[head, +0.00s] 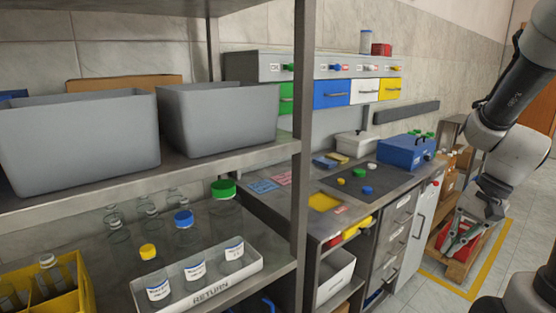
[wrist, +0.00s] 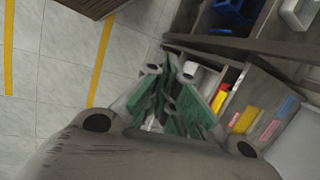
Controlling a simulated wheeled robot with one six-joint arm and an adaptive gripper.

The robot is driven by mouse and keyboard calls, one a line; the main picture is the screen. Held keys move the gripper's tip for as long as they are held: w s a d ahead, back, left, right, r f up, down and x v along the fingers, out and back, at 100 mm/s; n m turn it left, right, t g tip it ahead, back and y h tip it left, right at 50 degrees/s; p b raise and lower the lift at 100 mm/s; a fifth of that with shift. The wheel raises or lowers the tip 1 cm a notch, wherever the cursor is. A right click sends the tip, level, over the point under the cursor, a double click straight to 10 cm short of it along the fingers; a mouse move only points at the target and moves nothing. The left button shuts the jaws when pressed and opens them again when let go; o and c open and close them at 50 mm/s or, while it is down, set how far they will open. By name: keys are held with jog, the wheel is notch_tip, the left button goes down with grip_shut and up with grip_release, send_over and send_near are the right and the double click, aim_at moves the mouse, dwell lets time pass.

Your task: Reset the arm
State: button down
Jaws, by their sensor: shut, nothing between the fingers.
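My arm comes in from the right edge of the head view and hangs down at an angle. My gripper (head: 458,243) is at its lower end, pointing down, clear of the workbench and in front of the floor area with a pallet. In the wrist view my gripper (wrist: 172,75) shows its green-padded fingers close together, with nothing between them. Below the fingertips are the floor and the side of the bench.
A steel shelf holds grey bins (head: 78,142) and a white RETURN tray (head: 200,275) with labelled bottles. The workbench (head: 400,180) carries a blue box (head: 404,152) and loose caps. A wooden pallet (head: 458,268) stands within yellow floor lines. Open tiled floor shows in the wrist view.

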jog(key=s+a+r+n+t+h, duration=0.1)
jog(key=s+r+n+t+h, duration=0.1)
jog(key=s+r+n, duration=0.2)
jog(key=s+a+r+n+t+h, duration=0.1)
jog(key=s+r+n, duration=0.3)
jog(key=r, duration=0.5)
jog(key=shift+s+a+n+t+h, duration=0.2)
jog(key=shift+s+n+t+h, duration=0.15)
jog(key=shift+n+t+h, duration=0.15)
